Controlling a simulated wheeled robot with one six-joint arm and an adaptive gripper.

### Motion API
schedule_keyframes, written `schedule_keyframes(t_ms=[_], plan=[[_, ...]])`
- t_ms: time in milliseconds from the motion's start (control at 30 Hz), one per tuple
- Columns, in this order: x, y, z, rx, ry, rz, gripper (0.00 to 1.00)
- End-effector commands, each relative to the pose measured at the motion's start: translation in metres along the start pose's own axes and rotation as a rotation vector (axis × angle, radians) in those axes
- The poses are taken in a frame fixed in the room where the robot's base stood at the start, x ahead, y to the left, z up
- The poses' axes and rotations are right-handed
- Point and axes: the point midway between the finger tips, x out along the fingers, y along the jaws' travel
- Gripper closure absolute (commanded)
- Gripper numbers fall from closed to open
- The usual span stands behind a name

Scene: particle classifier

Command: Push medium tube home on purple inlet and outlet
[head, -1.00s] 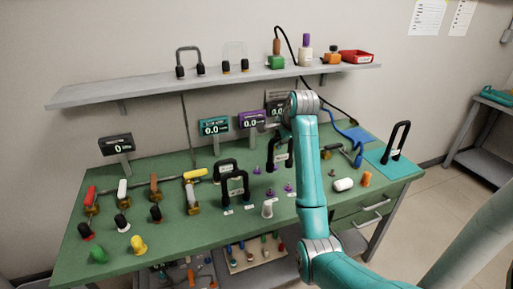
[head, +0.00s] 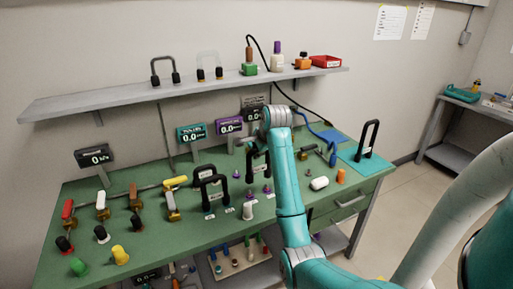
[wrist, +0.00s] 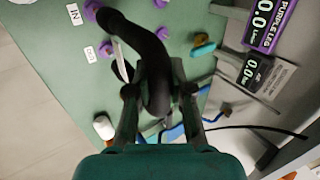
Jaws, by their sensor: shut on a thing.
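The medium tube, a black U-shaped hose, is between my gripper's fingers (wrist: 160,92) in the wrist view, where its curved body (wrist: 150,45) fills the middle. My gripper is shut on it. One tube end reaches close to a purple fitting (wrist: 92,10) at the upper left; I cannot tell whether it is seated. The other end is hidden. In the head view the tube (head: 258,166) stands above the bench behind my arm, near purple fittings (head: 267,189). The gripper is mostly hidden there.
Black U-tubes (head: 208,182) stand just left. Another tube (head: 368,140) stands upright on a teal mat (head: 352,155) at right. A white bottle (head: 248,209) and a white cylinder (head: 319,183) are close by. Display signs (head: 229,126) and a shelf (head: 190,90) are behind.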

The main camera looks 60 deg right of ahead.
Motion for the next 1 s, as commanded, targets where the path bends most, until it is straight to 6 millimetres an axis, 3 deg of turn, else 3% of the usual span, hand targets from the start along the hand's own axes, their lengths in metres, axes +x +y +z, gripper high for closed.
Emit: schedule_keyframes(t_ms=[400,1000], plan=[[0.024,0.016,0.000,0.000,0.000,0.000,1.00],[0.027,0.018,0.000,0.000,0.000,-0.001,1.00]])
